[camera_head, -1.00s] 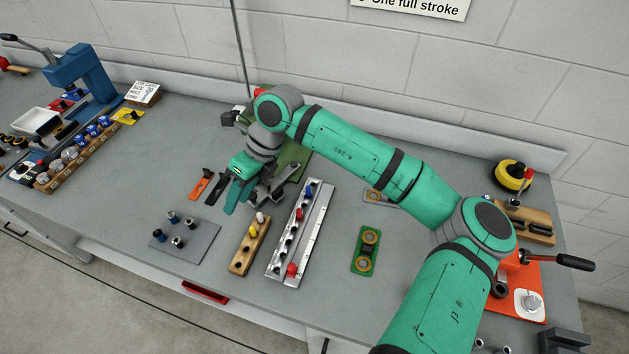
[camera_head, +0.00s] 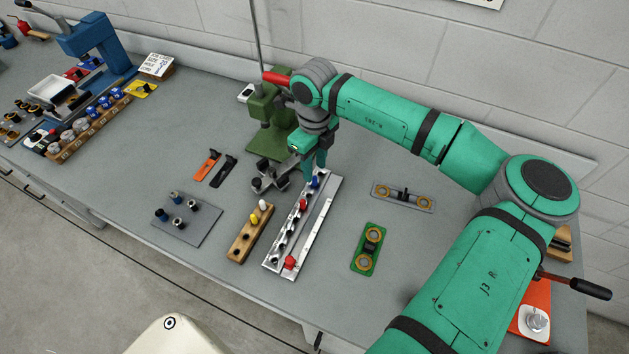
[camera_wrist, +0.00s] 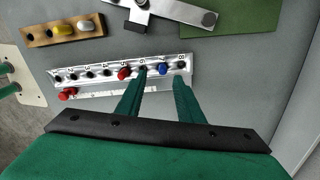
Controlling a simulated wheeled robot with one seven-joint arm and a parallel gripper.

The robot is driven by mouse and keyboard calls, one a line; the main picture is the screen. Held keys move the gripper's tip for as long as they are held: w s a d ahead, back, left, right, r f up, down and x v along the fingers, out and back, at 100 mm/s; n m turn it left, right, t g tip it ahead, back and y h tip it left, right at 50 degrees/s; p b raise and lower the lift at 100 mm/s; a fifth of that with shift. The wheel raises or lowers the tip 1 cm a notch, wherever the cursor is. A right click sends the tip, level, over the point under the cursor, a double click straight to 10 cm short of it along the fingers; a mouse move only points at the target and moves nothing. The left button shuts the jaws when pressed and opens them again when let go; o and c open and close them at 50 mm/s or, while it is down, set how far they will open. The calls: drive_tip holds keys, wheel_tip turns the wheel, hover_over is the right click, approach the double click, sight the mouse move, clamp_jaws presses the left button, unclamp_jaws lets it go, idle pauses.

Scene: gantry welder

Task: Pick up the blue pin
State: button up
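The blue pin (camera_head: 315,182) stands in the far end of a silver numbered rail (camera_head: 325,213) with a row of holes. In the wrist view the blue pin (camera_wrist: 164,69) shows just past the fingertips, between their lines and closer to the right finger. My gripper (camera_head: 313,172) is over that end of the rail, with its fingers pointing down. In the wrist view my gripper (camera_wrist: 158,78) is open with nothing between its fingers. The head view does not show clearly whether the fingertips are level with the pin.
A red pin (camera_head: 303,205) stands near the blue pin in the same rail; another red pin (camera_head: 289,263) is at the near end. A wooden block (camera_head: 241,246) with yellow and white pins stands left. A green press (camera_head: 268,120) stands close behind my gripper.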

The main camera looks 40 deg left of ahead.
sight(315, 177)
drive_tip(key=f, duration=0.5)
drive_tip(key=shift+w+a, duration=0.1)
drive_tip(key=shift+w, duration=0.1)
clamp_jaws()
